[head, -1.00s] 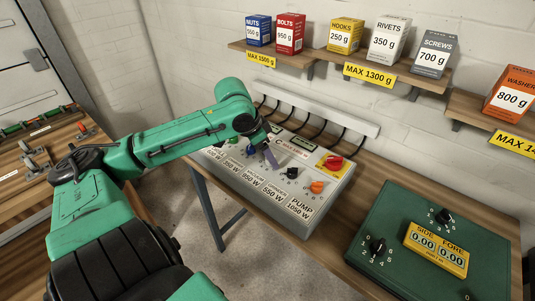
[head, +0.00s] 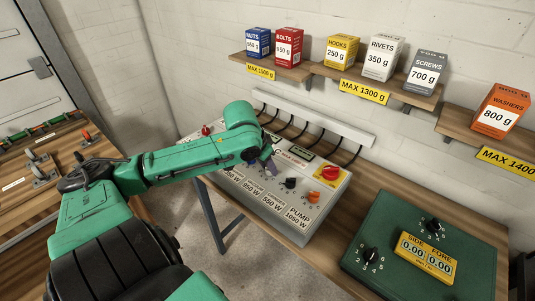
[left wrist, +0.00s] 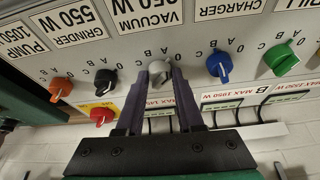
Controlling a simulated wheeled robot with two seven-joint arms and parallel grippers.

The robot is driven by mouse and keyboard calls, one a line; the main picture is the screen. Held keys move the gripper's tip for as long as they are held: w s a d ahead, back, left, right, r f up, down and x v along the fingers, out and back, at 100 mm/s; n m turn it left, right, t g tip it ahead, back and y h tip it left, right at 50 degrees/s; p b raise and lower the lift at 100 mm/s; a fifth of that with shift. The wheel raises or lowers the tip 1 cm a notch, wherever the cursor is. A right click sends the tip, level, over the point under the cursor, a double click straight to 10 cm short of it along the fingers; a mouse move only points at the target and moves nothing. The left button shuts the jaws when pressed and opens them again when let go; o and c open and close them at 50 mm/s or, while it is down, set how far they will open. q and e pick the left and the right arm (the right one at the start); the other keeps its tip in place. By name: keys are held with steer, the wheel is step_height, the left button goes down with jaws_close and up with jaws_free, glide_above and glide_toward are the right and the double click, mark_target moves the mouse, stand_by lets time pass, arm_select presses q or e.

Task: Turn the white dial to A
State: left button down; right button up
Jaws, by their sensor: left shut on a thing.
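The white dial (left wrist: 158,70) sits on the grey control panel (left wrist: 195,38), under the VACUUM label in the left wrist view. My left gripper (left wrist: 160,76) is shut on the dial, one dark finger on each side. Letters A, B and C stand around the dial, but its pointer direction is too unclear to tell. In the head view my left gripper (head: 270,166) is over the panel and hides the white dial. My right gripper is not in view.
Nearby are a black dial (left wrist: 105,79), an orange dial (left wrist: 60,88), a red dial (left wrist: 102,116), a blue dial (left wrist: 220,66) and a green dial (left wrist: 282,60). A green box (head: 390,276) stands right of the panel. Shelves (head: 310,70) with labelled boxes hang behind.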

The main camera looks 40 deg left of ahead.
arm_select(q)
steer(key=n+p, duration=0.1)
steer(key=n+y+p, duration=0.1)
steer(key=shift+d+r+n+p, duration=0.2)
steer(key=shift+n+p, duration=0.1)
steer(key=shift+n, duration=0.1)
steer(key=shift+f+n+y+p, duration=0.15)
steer(key=shift+n+y+p, duration=0.15)
steer(key=shift+n+p, duration=0.3)
steer(key=c, duration=0.5)
jaws_free()
steer(key=shift+c, duration=0.2)
steer(key=p+v, duration=0.1)
steer(key=v, duration=1.3)
steer(key=shift+r, duration=0.25)
